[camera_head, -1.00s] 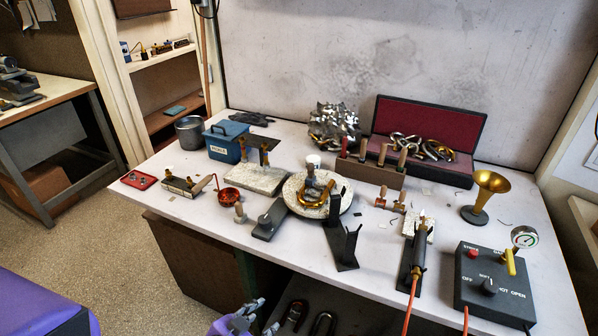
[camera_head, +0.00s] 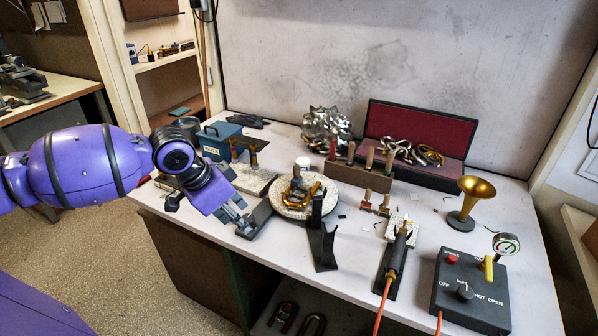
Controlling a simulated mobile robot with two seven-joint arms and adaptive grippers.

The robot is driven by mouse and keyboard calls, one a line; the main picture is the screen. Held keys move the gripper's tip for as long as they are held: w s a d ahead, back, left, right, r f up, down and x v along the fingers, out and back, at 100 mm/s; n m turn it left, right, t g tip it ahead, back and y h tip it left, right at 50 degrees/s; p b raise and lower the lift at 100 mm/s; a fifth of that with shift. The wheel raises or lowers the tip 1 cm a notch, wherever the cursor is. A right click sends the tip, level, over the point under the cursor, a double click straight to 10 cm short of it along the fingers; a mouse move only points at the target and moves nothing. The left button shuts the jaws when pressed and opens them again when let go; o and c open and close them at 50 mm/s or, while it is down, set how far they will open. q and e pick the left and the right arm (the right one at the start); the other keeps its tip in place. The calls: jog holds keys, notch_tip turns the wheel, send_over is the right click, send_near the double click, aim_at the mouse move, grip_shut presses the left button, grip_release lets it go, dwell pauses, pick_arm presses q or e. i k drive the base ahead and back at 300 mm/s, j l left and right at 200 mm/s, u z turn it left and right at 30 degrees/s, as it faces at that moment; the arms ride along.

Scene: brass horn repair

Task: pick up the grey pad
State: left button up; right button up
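My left gripper (camera_head: 238,218) comes in from the left, angled down over the front left of the bench. Its fingertips are close to a flat dark grey slab (camera_head: 262,212), which they partly cover; I cannot tell whether they touch. I cannot tell surely that this slab is the grey pad. The finger gap is unclear, and no held object shows. My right gripper is not in view.
Near the gripper are a speckled board (camera_head: 256,184), a round speckled plate (camera_head: 288,207) with a brass part, a black stand (camera_head: 322,245) and the blue box (camera_head: 212,143). A torch (camera_head: 396,255) and control box (camera_head: 472,298) stand right. Bare bench shows around the small middle pieces.

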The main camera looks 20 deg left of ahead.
aim_at(297, 181)
jog(key=i, duration=0.85)
